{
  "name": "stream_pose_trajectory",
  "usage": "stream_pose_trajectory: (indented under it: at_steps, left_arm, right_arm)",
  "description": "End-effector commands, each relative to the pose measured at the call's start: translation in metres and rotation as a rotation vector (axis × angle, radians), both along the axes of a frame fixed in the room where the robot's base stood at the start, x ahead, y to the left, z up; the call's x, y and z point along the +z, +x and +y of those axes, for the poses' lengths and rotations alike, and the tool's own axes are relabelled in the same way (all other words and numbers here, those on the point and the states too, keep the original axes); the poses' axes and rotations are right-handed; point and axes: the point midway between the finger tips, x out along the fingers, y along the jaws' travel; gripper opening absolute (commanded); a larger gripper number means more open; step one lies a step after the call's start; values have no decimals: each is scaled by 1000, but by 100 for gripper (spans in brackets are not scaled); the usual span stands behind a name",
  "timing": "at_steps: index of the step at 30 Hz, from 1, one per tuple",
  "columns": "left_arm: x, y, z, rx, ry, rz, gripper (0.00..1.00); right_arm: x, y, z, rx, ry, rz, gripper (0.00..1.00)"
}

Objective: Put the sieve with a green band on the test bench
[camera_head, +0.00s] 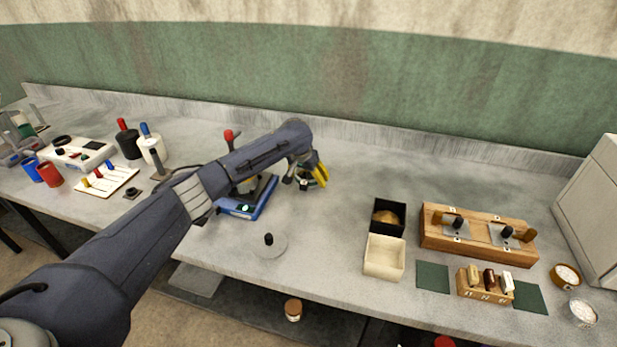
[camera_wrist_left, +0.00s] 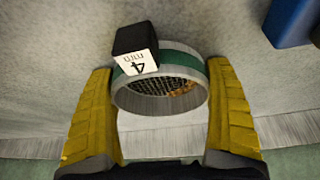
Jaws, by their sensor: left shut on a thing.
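My left gripper (camera_head: 320,176) has yellow fingers and reaches out over the middle of the grey bench (camera_head: 345,185). In the left wrist view the gripper (camera_wrist_left: 160,75) is shut on the sieve with a green band (camera_wrist_left: 187,57), one finger on each side of its round metal wall. The sieve has a wire mesh and a black block handle (camera_wrist_left: 133,38) with a white "4 mm" label. In the head view the sieve (camera_head: 304,183) shows small beside the fingers, partly hidden. I cannot tell whether it touches the bench. My right gripper is not in view.
A blue device (camera_head: 235,209) stands just left, partly behind my arm. A round lid with a black knob (camera_head: 270,242) lies nearer the front edge. A black box (camera_head: 388,205), a cream box (camera_head: 384,258) and a wooden rack (camera_head: 435,238) stand right. The bench behind the boxes is clear.

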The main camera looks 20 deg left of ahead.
Motion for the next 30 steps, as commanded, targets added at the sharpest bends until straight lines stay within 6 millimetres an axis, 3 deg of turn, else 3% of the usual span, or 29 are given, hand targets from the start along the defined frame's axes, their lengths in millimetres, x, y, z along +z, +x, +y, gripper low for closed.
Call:
stream_pose_trajectory:
  at_steps: [2,3,6,17,30]
  left_arm:
    - [-2,0,0,0,0,0,53]
    - [-2,0,0,0,0,0,90]
    - [-2,0,0,0,0,0,100]
    - [5,-1,1,0,0,-1,100]
    - [72,-27,5,-1,1,-3,100]
  right_arm:
    - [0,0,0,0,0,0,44]
    - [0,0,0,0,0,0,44]
    - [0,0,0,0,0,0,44]
    - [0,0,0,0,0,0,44]
    - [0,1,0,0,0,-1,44]
